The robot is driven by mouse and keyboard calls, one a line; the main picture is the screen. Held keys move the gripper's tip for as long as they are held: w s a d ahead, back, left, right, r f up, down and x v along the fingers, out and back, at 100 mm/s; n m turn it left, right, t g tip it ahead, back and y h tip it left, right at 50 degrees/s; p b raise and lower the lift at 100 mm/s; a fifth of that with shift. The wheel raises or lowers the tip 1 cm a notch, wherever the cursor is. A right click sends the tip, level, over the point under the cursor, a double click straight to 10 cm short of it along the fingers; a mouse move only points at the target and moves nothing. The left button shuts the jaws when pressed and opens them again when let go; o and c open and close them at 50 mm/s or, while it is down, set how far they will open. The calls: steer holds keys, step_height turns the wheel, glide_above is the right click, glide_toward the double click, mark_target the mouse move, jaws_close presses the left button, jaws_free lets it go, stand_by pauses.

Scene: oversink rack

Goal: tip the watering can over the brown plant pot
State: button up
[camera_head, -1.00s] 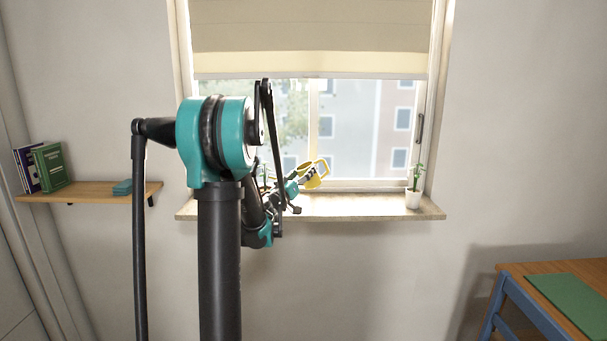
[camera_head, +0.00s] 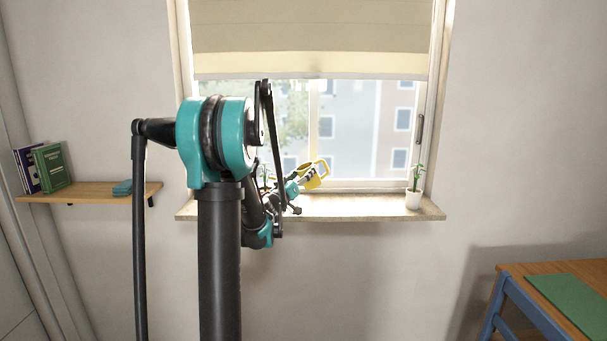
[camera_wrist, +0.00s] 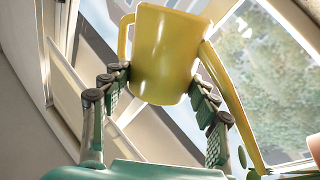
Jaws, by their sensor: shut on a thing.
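The yellow watering can (camera_head: 313,183) is held above the window sill, tilted in the head view. In the wrist view the can (camera_wrist: 165,50) fills the upper middle, with a loop handle at its left and a long yellow spout running down to the right. My gripper (camera_head: 304,179) is shut on the can; in the wrist view its fingers (camera_wrist: 163,84) press on both sides of the body. A pale orange-brown piece at the right edge of the wrist view (camera_wrist: 314,145) may be the brown pot. In the head view my arm hides that pot; only some leaves show beside it. No water is visible.
The sill (camera_head: 350,207) runs below the window. A white pot with a green plant (camera_head: 413,199) stands at its right end. The sill between is clear. A shelf with books (camera_head: 90,190) is at the left; a table (camera_head: 560,270) is at the lower right.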

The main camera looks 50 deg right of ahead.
steer(key=shift+a+r+n+t+h, duration=0.1)
steer(key=shift+r+n+t+h, duration=0.35)
steer(key=shift+r+n, duration=0.25)
stand_by(2.1)
steer(key=shift+f, duration=0.15)
stand_by(0.5)
steer(key=shift+f+m+g+y, duration=0.65)
steer(key=shift+f+m+y, duration=0.1)
steer(key=shift+f+m, duration=0.6)
steer(key=shift+m, duration=0.35)
steer(key=shift+y, duration=0.3)
steer(key=shift+w+r+m+g+y, duration=0.15)
steer(key=shift+r+m+y, duration=0.2)
steer(key=shift+m, duration=0.25)
steer(key=shift+s+r+m+g+y, duration=0.1)
steer(key=shift+r+m+g+y, duration=0.1)
steer(key=shift+m+y, duration=0.35)
